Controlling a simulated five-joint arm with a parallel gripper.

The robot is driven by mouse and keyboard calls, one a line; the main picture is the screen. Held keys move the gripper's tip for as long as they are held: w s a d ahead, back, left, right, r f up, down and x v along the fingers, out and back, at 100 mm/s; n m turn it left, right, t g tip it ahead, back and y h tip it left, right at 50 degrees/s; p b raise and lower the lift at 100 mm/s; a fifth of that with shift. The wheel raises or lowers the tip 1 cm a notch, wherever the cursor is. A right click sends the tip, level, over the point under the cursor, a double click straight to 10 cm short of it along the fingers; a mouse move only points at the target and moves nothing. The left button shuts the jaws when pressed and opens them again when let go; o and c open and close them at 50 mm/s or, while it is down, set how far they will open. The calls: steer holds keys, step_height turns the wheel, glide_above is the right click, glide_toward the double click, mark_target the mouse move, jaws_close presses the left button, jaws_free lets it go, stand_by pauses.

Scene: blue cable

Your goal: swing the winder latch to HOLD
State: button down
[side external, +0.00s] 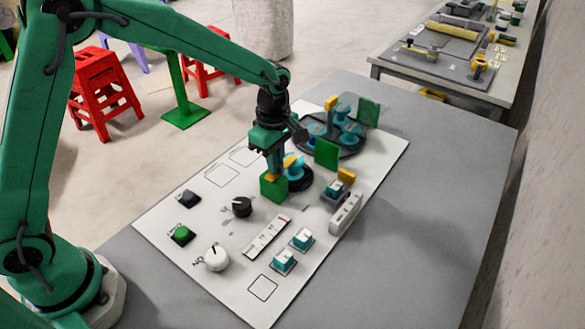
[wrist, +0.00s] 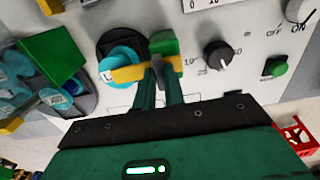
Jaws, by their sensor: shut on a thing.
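The winder latch shows in the wrist view as a yellow arm (wrist: 131,73) reaching from a cyan round cap (wrist: 122,60) to a green block (wrist: 166,46). The cap sits on a black round base. My gripper (wrist: 159,68) is shut on the latch's outer end, its fingers hiding part of the grip. In the side external view my gripper (side external: 274,172) points down at the panel, with the green block (side external: 272,188) at its tips and the black base (side external: 299,180) just right of it. I cannot read any HOLD mark.
The white panel (side external: 190,255) carries a black dial (side external: 241,207), a white knob (side external: 216,258), a green button (side external: 181,234) and cyan switches (side external: 285,260). A dark round tray (side external: 349,145) with cyan pieces stands behind the latch, near an upright green plate (side external: 326,153). The grey table's right side is clear.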

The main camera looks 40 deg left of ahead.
steer(key=shift+r, duration=0.1)
stand_by(0.3)
steer(key=c, duration=1.5)
jaws_free()
steer(key=shift+r, duration=3.85)
